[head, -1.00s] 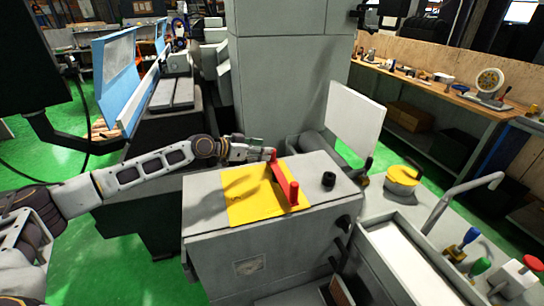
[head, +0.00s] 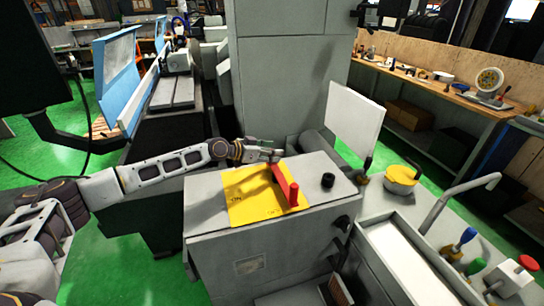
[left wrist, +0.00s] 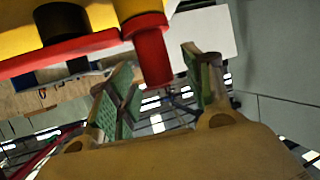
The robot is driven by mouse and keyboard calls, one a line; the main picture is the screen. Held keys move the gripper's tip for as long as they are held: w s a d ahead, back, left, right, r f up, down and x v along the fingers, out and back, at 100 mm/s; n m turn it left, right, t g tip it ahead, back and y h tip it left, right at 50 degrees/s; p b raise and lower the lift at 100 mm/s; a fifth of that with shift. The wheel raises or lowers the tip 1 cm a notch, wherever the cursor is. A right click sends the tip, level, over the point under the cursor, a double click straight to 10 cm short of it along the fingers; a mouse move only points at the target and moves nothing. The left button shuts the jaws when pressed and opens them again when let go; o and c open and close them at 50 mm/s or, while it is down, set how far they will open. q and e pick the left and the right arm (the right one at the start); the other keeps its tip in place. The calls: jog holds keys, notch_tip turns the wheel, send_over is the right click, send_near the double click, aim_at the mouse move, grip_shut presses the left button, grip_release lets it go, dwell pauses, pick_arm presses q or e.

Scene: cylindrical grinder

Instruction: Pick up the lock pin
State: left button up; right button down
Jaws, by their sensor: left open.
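A red lever (head: 284,183) lies across a yellow plate on top of the grey machine box. A red upright pin stands at its near end (head: 293,193); the far end is at my left gripper. I cannot tell which part is the lock pin. My left gripper (head: 272,153) is at the lever's far end. In the left wrist view, a red cylinder (left wrist: 151,52) points down in the picture toward the gap between the open fingers (left wrist: 162,88). The fingers do not visibly clamp it. My right gripper is not in view.
The yellow plate (head: 245,204) covers part of the box top. A black knob (head: 328,180) stands to the lever's right. A tall grey column (head: 290,75) rises behind the box. A white panel (head: 354,115) stands behind right.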

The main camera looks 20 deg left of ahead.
pick_arm(q)
jog(key=shift+w+d+f, duration=0.2)
jog(key=shift+w, duration=0.05)
jog(key=shift+c, duration=0.4)
grip_shut()
jog(key=shift+r, duration=0.25)
jog(key=shift+r+b, duration=0.55)
jog(key=shift+r, duration=4.25)
